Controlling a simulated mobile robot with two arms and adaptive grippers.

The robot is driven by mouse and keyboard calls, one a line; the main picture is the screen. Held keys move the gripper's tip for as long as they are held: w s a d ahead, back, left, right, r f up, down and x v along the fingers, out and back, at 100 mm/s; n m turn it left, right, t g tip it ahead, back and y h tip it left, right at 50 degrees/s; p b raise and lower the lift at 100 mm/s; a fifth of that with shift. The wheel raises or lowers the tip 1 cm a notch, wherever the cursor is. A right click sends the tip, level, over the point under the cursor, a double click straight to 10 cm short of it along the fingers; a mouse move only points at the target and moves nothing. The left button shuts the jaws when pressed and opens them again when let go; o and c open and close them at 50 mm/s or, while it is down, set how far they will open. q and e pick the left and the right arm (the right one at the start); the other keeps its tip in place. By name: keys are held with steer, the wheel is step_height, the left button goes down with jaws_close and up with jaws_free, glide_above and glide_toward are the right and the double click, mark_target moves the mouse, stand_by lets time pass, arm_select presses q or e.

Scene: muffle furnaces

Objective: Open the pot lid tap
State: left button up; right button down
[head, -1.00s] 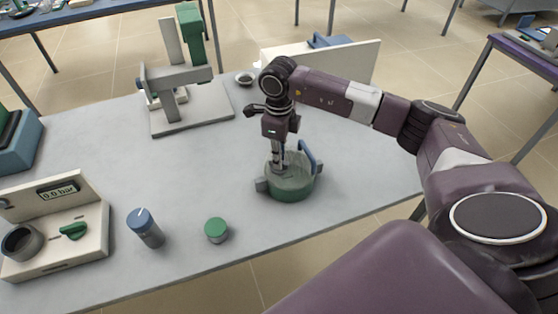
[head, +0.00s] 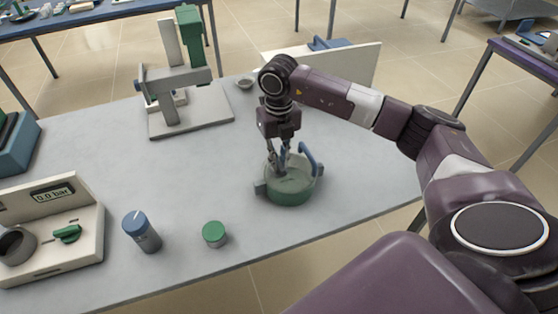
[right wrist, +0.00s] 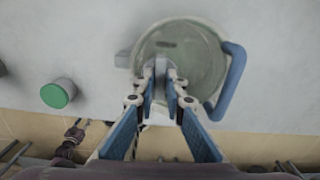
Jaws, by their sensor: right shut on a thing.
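A round green pot (head: 290,194) with a pale lid and a blue side handle (head: 309,158) stands on the grey table. My right gripper (head: 285,160) points down over the lid from above. In the right wrist view, its fingertips (right wrist: 167,70) are shut on a small grey piece at the lid's middle, apparently the lid tap, mostly hidden by the fingers. The lid (right wrist: 188,52) shows around the fingers, with the blue handle (right wrist: 233,85) to the right. My left gripper is not in view.
A green-capped jar (head: 214,234), a blue-topped cylinder (head: 142,231) and a gauge box (head: 58,255) stand left of the pot. A grey-and-green stand (head: 189,120) and a small bowl (head: 244,82) are behind. The table's front edge is close to the pot.

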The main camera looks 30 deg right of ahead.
steer(key=shift+m, duration=0.4)
steer(key=c, duration=2)
jaws_free()
step_height(320, 180, up, 12)
steer(key=shift+r, duration=0.1)
steer(key=shift+a, duration=0.1)
